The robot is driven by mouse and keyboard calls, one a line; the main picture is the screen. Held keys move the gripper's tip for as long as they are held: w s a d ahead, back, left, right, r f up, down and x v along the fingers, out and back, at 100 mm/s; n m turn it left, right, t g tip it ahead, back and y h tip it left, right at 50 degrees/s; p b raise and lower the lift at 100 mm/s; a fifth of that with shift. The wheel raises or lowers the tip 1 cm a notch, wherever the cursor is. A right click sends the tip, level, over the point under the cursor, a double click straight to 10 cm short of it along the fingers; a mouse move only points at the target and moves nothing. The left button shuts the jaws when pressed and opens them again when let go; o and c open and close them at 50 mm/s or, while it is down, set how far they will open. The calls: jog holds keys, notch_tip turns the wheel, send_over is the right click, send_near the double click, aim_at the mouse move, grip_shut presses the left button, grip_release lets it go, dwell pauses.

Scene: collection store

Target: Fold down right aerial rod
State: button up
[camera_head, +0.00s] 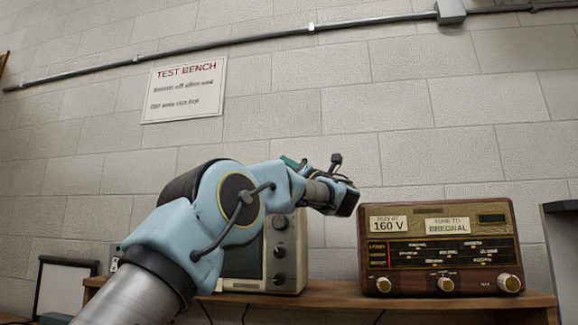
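A brown wooden radio (440,247) stands on the right part of the wooden bench top. It has a lit-looking dial panel, labels reading 160 V and a tuning name, and cream knobs along its lower edge. I cannot make out any aerial rod, upright or folded, in this view. My gripper (346,200) is at the end of my blue arm, just left of the radio's upper left corner in the picture. Its fingers are too small and dark to tell whether it is open or shut, and I see nothing held in it.
A grey instrument (284,262) with dark knobs stands on the bench (335,294), partly behind my arm. A dark-framed panel (64,287) is at the left, and a grey cabinet edge (562,245) at the far right. A TEST BENCH sign (184,91) hangs on the block wall.

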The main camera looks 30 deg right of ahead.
jog(key=shift+o, duration=0.9)
jog(key=b+v, duration=0.4)
jog(key=v, duration=0.6)
jog(key=shift+s+f+b, duration=0.25)
jog(key=shift+s+b, duration=0.1)
